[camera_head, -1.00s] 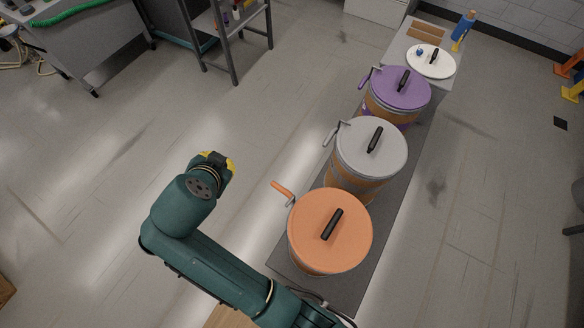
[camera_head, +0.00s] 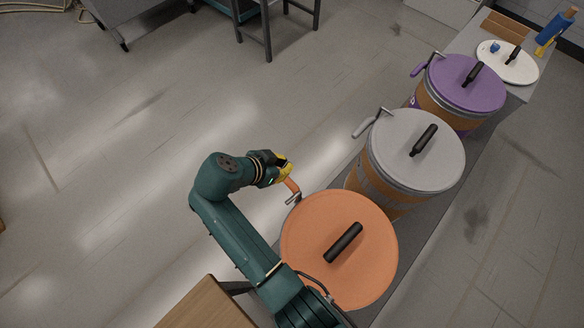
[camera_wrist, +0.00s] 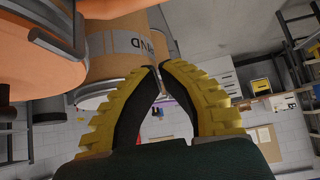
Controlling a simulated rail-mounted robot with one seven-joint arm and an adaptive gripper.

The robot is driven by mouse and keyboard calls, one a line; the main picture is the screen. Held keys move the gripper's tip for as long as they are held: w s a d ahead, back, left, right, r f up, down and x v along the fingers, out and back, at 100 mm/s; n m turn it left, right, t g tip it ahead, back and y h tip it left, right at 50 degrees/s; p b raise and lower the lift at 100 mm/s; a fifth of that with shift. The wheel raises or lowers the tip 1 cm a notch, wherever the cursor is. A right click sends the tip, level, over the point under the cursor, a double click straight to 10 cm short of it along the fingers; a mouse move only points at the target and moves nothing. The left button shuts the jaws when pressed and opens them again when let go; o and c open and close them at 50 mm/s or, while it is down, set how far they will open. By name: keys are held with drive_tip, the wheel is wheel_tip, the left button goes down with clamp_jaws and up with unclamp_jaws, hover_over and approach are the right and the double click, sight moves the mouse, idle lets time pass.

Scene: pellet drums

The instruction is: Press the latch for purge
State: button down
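My gripper (camera_head: 284,172) has yellow fingers with dark inner pads. In the wrist view its fingertips (camera_wrist: 159,67) meet with nothing seen between them. In the head view it is at the orange latch handle (camera_head: 292,187) on the left side of the nearest drum, which has an orange lid (camera_head: 318,240). I cannot tell whether they touch. A grey latch (camera_head: 372,123) is on the grey-lidded drum (camera_head: 400,150), and a purple latch (camera_head: 425,65) on the purple-lidded drum (camera_head: 455,85).
The drums stand in a row on a grey platform. A white lid (camera_head: 507,66) and a blue bottle (camera_head: 556,28) are at its far end. Each coloured lid has a black handle. A wooden surface (camera_head: 210,305) is at the bottom.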

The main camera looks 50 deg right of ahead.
wheel_tip(320, 180, down, 8)
drive_tip(key=d+b, duration=0.2)
drive_tip(key=d, duration=0.1)
drive_tip(key=shift+s, duration=0.15)
idle(0.3)
